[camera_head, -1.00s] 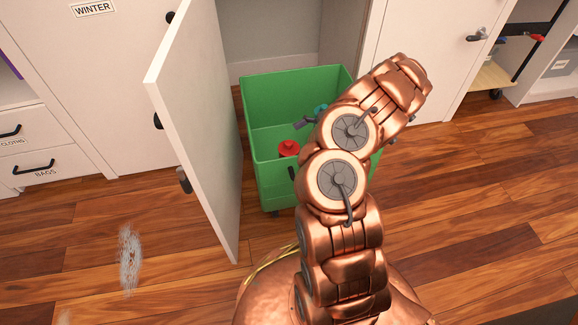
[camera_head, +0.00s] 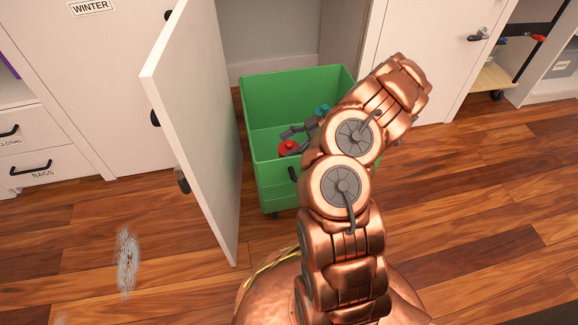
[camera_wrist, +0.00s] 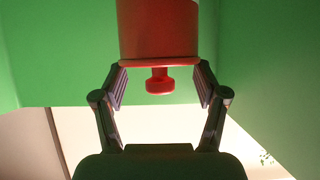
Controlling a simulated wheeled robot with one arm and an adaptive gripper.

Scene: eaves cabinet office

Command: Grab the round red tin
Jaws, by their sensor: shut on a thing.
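The round red tin (camera_head: 288,148) is inside the green bin (camera_head: 276,92), towards its left side. In the wrist view the tin (camera_wrist: 158,32) shows a rimmed lid with a small red knob facing my gripper. My gripper (camera_wrist: 160,85) has one finger on each side of the lid and is shut on the tin. In the head view my gripper (camera_head: 290,134) reaches down into the bin at the tin; my arm hides part of it and the bin's right side.
The bin stands in front of an open cabinet. The white cabinet door (camera_head: 196,125) stands open close to the bin's left side. A teal thing (camera_head: 322,110) shows near my gripper, partly hidden.

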